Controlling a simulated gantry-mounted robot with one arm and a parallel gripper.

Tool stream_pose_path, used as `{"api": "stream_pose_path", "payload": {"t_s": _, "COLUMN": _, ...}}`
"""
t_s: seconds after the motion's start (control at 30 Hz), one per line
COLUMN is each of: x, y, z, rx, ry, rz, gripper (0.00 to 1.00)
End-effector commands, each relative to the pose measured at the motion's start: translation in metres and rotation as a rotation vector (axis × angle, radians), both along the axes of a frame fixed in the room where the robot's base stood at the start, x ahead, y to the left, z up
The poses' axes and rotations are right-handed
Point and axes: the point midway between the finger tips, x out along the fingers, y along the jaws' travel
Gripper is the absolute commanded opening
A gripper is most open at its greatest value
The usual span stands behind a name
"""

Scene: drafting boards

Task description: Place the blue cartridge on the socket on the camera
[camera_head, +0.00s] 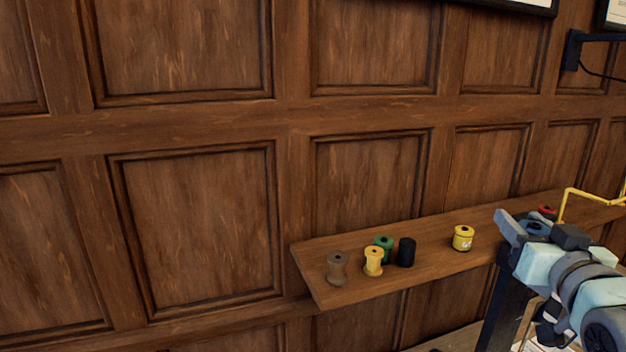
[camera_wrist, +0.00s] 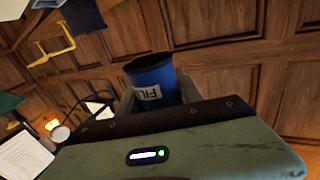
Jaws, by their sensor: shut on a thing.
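The blue cartridge (camera_wrist: 153,78) is a dark blue cylinder with a white label, partly readable as "FIL". In the wrist view it stands between the fingers of my gripper (camera_wrist: 157,94), which is shut on it. Its lower part is hidden behind the gripper body. In the head view my gripper (camera_head: 524,230) is at the right, in front of the wall shelf. A small part of the blue cartridge (camera_head: 537,228) shows there between the gripper parts. I cannot make out the camera or its socket in either view.
A wooden shelf (camera_head: 340,294) on the panelled wall bears a brown spool (camera_head: 337,268), a yellow spool (camera_head: 373,262), a green spool (camera_head: 384,246), a black cylinder (camera_head: 406,252) and a yellow canister (camera_head: 463,238). A red item (camera_head: 546,211) and yellow bracket (camera_head: 590,194) are near my gripper.

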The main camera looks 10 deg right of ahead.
Motion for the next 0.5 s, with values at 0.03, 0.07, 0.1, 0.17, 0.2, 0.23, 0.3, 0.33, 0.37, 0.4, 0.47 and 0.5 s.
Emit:
{"api": "stream_pose_path", "payload": {"t_s": 0.03, "x": 0.006, "y": 0.003, "z": -0.006, "rx": 0.001, "ry": 0.001, "rz": 0.006, "gripper": 0.02}}
{"api": "stream_pose_path", "payload": {"t_s": 0.07, "x": 0.010, "y": 0.006, "z": -0.010, "rx": 0.002, "ry": 0.001, "rz": 0.010, "gripper": 0.02}}
{"api": "stream_pose_path", "payload": {"t_s": 0.1, "x": 0.015, "y": 0.009, "z": -0.017, "rx": 0.003, "ry": 0.003, "rz": 0.015, "gripper": 0.02}}
{"api": "stream_pose_path", "payload": {"t_s": 0.17, "x": 0.024, "y": 0.015, "z": -0.029, "rx": 0.004, "ry": 0.006, "rz": 0.022, "gripper": 0.02}}
{"api": "stream_pose_path", "payload": {"t_s": 0.2, "x": 0.030, "y": 0.019, "z": -0.037, "rx": 0.004, "ry": 0.007, "rz": 0.027, "gripper": 0.02}}
{"api": "stream_pose_path", "payload": {"t_s": 0.23, "x": 0.035, "y": 0.023, "z": -0.042, "rx": 0.002, "ry": 0.006, "rz": 0.031, "gripper": 0.02}}
{"api": "stream_pose_path", "payload": {"t_s": 0.3, "x": 0.046, "y": 0.034, "z": -0.060, "rx": 0.004, "ry": 0.006, "rz": 0.041, "gripper": 0.02}}
{"api": "stream_pose_path", "payload": {"t_s": 0.33, "x": 0.051, "y": 0.039, "z": -0.069, "rx": 0.005, "ry": 0.007, "rz": 0.047, "gripper": 0.02}}
{"api": "stream_pose_path", "payload": {"t_s": 0.37, "x": 0.056, "y": 0.045, "z": -0.077, "rx": 0.004, "ry": 0.008, "rz": 0.050, "gripper": 0.02}}
{"api": "stream_pose_path", "payload": {"t_s": 0.4, "x": 0.063, "y": 0.054, "z": -0.090, "rx": 0.005, "ry": 0.009, "rz": 0.059, "gripper": 0.02}}
{"api": "stream_pose_path", "payload": {"t_s": 0.47, "x": 0.072, "y": 0.068, "z": -0.110, "rx": 0.006, "ry": 0.008, "rz": 0.066, "gripper": 0.02}}
{"api": "stream_pose_path", "payload": {"t_s": 0.5, "x": 0.077, "y": 0.077, "z": -0.124, "rx": 0.006, "ry": 0.011, "rz": 0.072, "gripper": 0.02}}
